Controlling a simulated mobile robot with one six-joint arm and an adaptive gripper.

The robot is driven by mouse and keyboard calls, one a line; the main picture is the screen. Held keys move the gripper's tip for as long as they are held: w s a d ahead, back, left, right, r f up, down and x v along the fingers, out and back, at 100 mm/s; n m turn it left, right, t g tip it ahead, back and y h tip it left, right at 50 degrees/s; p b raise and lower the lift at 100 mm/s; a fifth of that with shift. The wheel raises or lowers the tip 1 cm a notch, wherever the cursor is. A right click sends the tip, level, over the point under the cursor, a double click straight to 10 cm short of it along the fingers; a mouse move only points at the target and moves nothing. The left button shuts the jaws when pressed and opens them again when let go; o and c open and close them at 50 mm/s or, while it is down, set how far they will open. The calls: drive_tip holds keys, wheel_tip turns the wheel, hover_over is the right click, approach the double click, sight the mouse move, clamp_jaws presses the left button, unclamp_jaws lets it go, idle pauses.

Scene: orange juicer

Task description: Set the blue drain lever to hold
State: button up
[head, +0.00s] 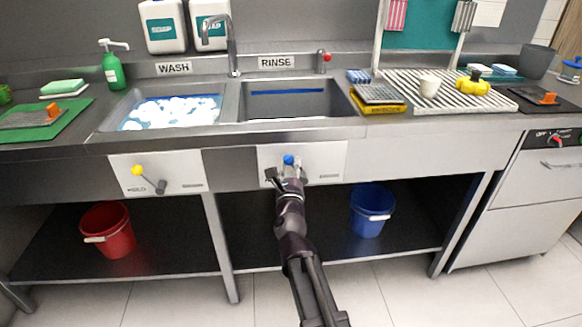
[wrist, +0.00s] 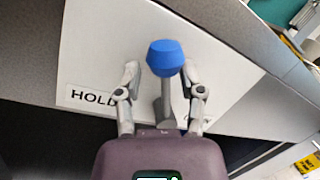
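The blue drain lever has a blue knob (head: 288,160) on the right panel under the RINSE basin. In the wrist view, its knob (wrist: 165,57) stands up on a grey stem, between the panel's labels. The HOLD label (wrist: 91,98) is at the left; the label at the right is mostly covered by a finger. My gripper (head: 286,174) is in front of this panel. In the wrist view my gripper (wrist: 163,82) is open, one finger on each side of the stem, just below the knob. No contact with the lever is clear.
A red bucket (head: 107,230) and a blue bucket (head: 370,211) stand on the shelf below. The WASH basin (head: 170,112) holds foam. The sink's front edge (head: 400,127) overhangs the panels.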

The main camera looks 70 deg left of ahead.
drive_tip(key=b+v, duration=0.3)
drive_tip(key=v, duration=1.2)
idle(1.7)
drive_tip(key=shift+f, duration=0.15)
idle(0.7)
